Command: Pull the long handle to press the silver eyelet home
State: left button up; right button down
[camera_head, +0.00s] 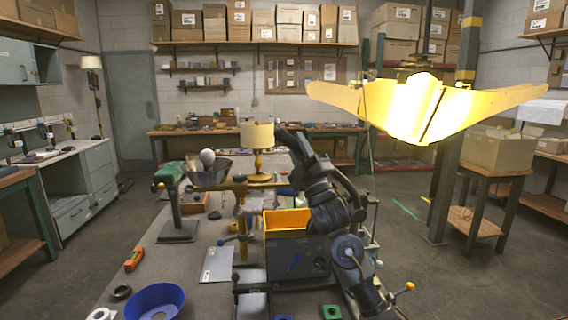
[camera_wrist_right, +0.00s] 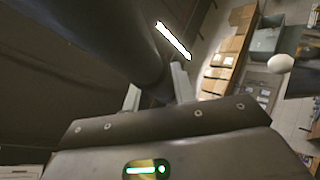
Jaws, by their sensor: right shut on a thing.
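My right arm rises from the lower right of the head view, and its dark gripper (camera_head: 292,142) is at the upper end, beside the cream-shaded lamp (camera_head: 257,137). In the right wrist view the fingers (camera_wrist_right: 158,95) are close to a large dark shape. The gripper is shut on what seems to be the long handle, but the gripped part is mostly hidden. A brass-coloured upright (camera_head: 240,205) stands on the bench left of the arm. I cannot make out the silver eyelet. My left gripper is not in view.
A dark bin with an orange inside (camera_head: 287,220) stands beside my right arm. A blue bowl (camera_head: 155,301) and an orange tool (camera_head: 134,259) lie on the bench's left side. A white ball (camera_head: 207,157) is farther back. A bright yellow lamp (camera_head: 420,105) hangs at upper right.

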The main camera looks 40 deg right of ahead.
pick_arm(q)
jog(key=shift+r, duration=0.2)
pick_arm(e)
jog(key=shift+s+d+r+m+h, duration=0.35)
jog(key=shift+d+r+m+h, duration=0.2)
jog(key=shift+m+h, duration=0.3)
jog(key=shift+s+d+r+m+h, duration=0.35)
jog(key=shift+d+r+m+h, duration=0.15)
jog(key=shift+m+h, duration=0.35)
jog(key=shift+s+d+r+m+h, duration=0.35)
jog(key=shift+d+r+m+h, duration=0.3)
jog(key=shift+h, duration=0.25)
jog(key=shift+a, duration=0.1)
jog(key=c, duration=1.1)
grip_release()
jog(key=shift+f, duration=0.1)
jog(key=shift+c, duration=0.2)
jog(key=shift+f, duration=0.1)
